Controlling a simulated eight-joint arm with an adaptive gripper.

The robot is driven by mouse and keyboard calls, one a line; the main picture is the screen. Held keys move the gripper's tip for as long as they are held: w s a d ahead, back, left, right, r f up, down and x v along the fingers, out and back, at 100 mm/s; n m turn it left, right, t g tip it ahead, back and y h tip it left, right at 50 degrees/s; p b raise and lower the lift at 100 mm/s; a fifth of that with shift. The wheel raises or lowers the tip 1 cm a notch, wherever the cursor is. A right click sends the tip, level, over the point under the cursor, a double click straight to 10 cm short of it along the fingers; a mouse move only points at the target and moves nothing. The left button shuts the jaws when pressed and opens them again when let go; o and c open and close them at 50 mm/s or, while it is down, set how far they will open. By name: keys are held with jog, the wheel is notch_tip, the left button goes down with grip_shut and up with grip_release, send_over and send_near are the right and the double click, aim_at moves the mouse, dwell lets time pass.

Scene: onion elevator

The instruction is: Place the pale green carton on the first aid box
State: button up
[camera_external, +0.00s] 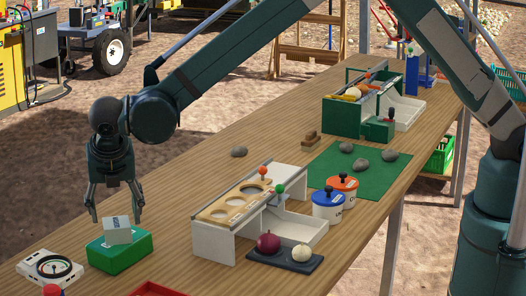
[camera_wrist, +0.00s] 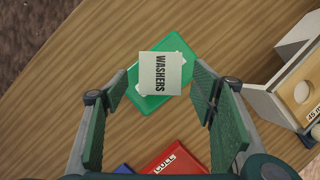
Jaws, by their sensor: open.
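The pale green carton (camera_external: 117,231), marked "WASHERS", sits on top of the green first aid box (camera_external: 121,258) at the table's near left. In the wrist view the carton (camera_wrist: 163,73) lies within the outline of the first aid box (camera_wrist: 150,103), turned relative to it and covering most of its lid. My gripper (camera_external: 116,214) is open and points down just above the carton, with a finger to each side and gaps between. In the wrist view the open gripper (camera_wrist: 162,88) holds nothing.
A white gauge (camera_external: 50,267) stands left of the box. A red tray (camera_external: 160,289) is at the front edge. A white stand with a wooden hole board (camera_external: 236,203) is to the right, with a dark tray (camera_external: 284,258) before it. Bare wood lies between.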

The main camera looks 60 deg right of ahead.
jog(key=v, duration=0.7)
jog(key=shift+r, duration=0.25)
dwell(0.6)
jog(key=s+d+r+m+y, duration=0.1)
jog(key=s+d+r+m, duration=0.35)
jog(key=d+r, duration=0.4)
jog(key=s+d+r+m, duration=0.3)
jog(key=s+d+r, duration=0.2)
jog(key=d, duration=0.6)
jog(key=s+d+r+m+y, duration=0.1)
jog(key=s+d+r+m, duration=0.4)
jog(key=d, duration=0.4)
jog(key=s+d+r+m+t+y, duration=0.1)
jog(key=s+d+r+m, duration=0.15)
jog(key=s+d, duration=0.35)
jog(key=s+d+r+m+t, duration=0.1)
jog(key=s+d+m, duration=0.2)
jog(key=s+d, duration=0.25)
jog(key=s+d+f+m+t, duration=0.1)
jog(key=s+d+f+m, duration=0.1)
jog(key=s, duration=0.6)
jog(key=s+d+f+m+t, duration=0.1)
jog(key=s+d+f+m, duration=0.2)
jog(key=s+d+m, duration=0.2)
jog(key=s+m, duration=0.2)
jog(key=s, duration=0.2)
jog(key=shift+d, duration=0.3)
